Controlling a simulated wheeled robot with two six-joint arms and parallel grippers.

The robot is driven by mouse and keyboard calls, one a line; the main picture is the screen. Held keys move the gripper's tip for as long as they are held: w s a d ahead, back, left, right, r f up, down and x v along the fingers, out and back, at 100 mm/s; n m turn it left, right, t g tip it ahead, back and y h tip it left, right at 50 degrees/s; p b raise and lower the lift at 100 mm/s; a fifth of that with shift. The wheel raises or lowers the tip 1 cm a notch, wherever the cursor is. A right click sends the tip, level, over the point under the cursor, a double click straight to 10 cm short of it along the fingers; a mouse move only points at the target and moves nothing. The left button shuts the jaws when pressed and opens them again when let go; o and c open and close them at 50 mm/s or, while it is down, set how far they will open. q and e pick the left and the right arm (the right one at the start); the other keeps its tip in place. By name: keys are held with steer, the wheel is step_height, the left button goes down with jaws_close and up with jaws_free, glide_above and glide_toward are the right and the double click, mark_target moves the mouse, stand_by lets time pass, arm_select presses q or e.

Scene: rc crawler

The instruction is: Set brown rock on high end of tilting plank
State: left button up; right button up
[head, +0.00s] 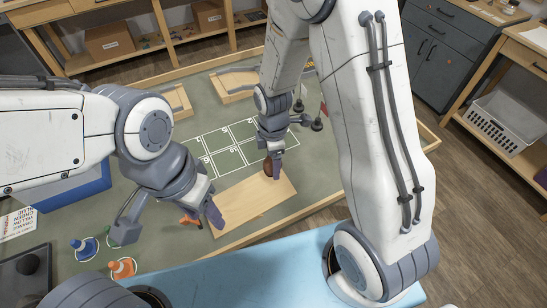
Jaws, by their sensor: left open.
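The brown rock (268,168) is at the far edge of the pale wooden plank (252,208), right beside the fingers of my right gripper (273,157). The gripper hides part of it, and I cannot tell whether the fingers grip it or whether it rests on the plank. The plank's tilt is hard to judge from above. My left gripper (168,224) is open and empty, with its fingers wide apart, left of the plank. One finger is close to the plank's left edge.
An orange item (187,220) is partly hidden by my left gripper. Blue (84,248) and orange (122,268) cones stand at lower left. A white-lined numbered grid (225,145) lies behind the plank. Wooden ramps (235,86) stand farther back. A blue surface (230,270) lies in front.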

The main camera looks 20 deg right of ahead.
steer(key=b, duration=0.7)
glide_above(273, 184)
steer(key=shift+f, duration=3.8)
steer(key=shift+f+b, duration=1.4)
steer(key=shift+f, duration=0.75)
steer(key=o, duration=1.4)
step_height(273, 184, up, 11)
steer(key=shift+f+p, duration=0.2)
steer(key=shift+p, duration=0.25)
steer(key=shift+s, duration=0.1)
